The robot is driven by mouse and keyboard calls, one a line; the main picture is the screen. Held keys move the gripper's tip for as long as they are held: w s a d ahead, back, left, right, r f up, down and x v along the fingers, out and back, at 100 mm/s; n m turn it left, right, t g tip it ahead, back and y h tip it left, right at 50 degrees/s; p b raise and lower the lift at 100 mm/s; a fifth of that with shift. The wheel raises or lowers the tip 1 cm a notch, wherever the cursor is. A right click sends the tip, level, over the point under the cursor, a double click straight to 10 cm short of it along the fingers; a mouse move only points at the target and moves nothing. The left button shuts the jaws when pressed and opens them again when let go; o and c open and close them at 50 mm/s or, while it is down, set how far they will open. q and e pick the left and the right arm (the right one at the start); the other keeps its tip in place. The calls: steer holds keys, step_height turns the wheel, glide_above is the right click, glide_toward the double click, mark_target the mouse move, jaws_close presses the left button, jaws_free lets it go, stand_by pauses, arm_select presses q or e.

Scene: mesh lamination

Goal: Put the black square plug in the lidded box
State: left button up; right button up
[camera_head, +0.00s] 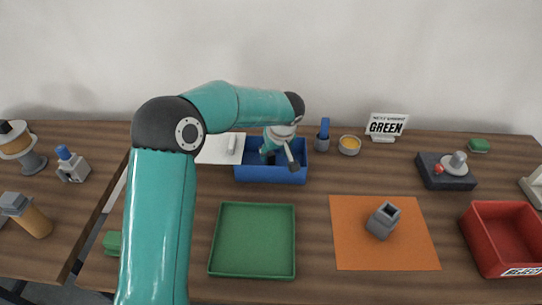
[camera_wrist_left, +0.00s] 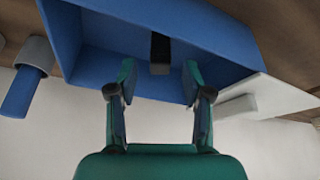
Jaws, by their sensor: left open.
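The blue open-topped box (camera_head: 270,174) stands at the back middle of the table. It also fills the upper part of the left wrist view (camera_wrist_left: 100,25). A black block (camera_wrist_left: 160,50), seemingly the plug, is inside the blue box. My left gripper (camera_head: 279,156) reaches down at the box with its fingers apart. In the left wrist view my left gripper (camera_wrist_left: 158,80) is open, with the black block showing beyond and between the fingertips. A white panel (camera_head: 212,150) with a white bar on it lies beside the box; I cannot tell whether it is a lid.
A green tray (camera_head: 252,272) and an orange mat (camera_head: 350,255) with a grey hollow block (camera_head: 382,219) lie in front. A blue-topped holder (camera_head: 322,142) and a yellow-filled cup (camera_head: 349,145) stand close right of the box. A red bin (camera_head: 490,240) is at the right.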

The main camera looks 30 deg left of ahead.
arm_select(q)
steer(key=v, duration=0.9)
steer(key=shift+b, duration=0.4)
steer(key=shift+r, duration=0.15)
